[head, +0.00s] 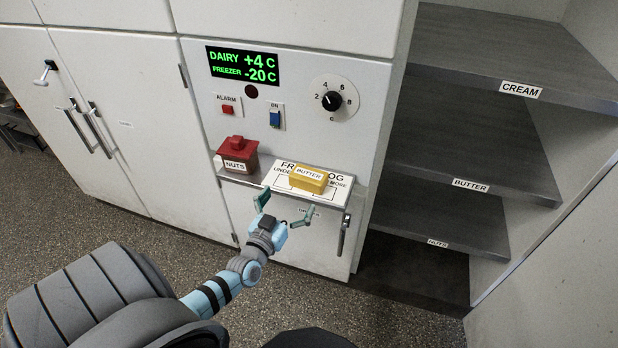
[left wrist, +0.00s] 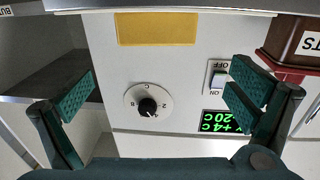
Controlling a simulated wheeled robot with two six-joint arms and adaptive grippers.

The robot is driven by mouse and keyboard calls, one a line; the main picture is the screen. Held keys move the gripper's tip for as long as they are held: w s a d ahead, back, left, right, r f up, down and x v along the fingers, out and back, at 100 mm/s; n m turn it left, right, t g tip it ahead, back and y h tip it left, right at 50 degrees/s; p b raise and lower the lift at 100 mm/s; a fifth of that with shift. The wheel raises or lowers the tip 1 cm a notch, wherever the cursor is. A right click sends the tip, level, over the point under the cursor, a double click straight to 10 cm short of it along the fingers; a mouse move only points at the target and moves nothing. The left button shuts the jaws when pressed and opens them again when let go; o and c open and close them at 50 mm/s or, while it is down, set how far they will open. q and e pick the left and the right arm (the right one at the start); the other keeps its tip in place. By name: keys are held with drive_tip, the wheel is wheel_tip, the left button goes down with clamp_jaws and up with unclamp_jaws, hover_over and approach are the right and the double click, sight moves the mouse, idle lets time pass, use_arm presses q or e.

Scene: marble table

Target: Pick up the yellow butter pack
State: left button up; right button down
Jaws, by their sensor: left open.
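The yellow butter pack (head: 309,179) lies on a small ledge on the front of the white cabinet, on top of a printed sheet. In the left wrist view the butter pack (left wrist: 157,29) shows at the top, beyond and between the open fingers. My left gripper (head: 284,207) is open and empty, just in front of the ledge and a little below the butter pack. It also shows in the left wrist view (left wrist: 160,95), with its two green fingers spread wide apart. The fingers do not touch the pack. My right gripper is not in view.
A dial (head: 332,101) and switches sit on the panel above. Dark shelves (head: 450,210) labelled cream, butter and nuts stand at the right, with empty surfaces.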

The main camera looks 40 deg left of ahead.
sight(306, 178)
use_arm(q)
drive_tip(key=b+x, duration=0.1)
drive_tip(key=x, duration=0.2)
drive_tip(key=b+x, duration=0.1)
drive_tip(key=x, duration=0.2)
drive_tip(key=b+x, duration=0.1)
drive_tip(key=x, duration=0.2)
drive_tip(key=shift+w+d+f, duration=0.2)
drive_tip(key=shift+w+f, duration=0.05)
drive_tip(key=shift+w, duration=0.15)
drive_tip(key=shift+c, duration=0.6)
drive_tip(key=shift+r, duration=0.1)
drive_tip(key=c, duration=1.1)
drive_tip(key=shift+o, duration=0.2)
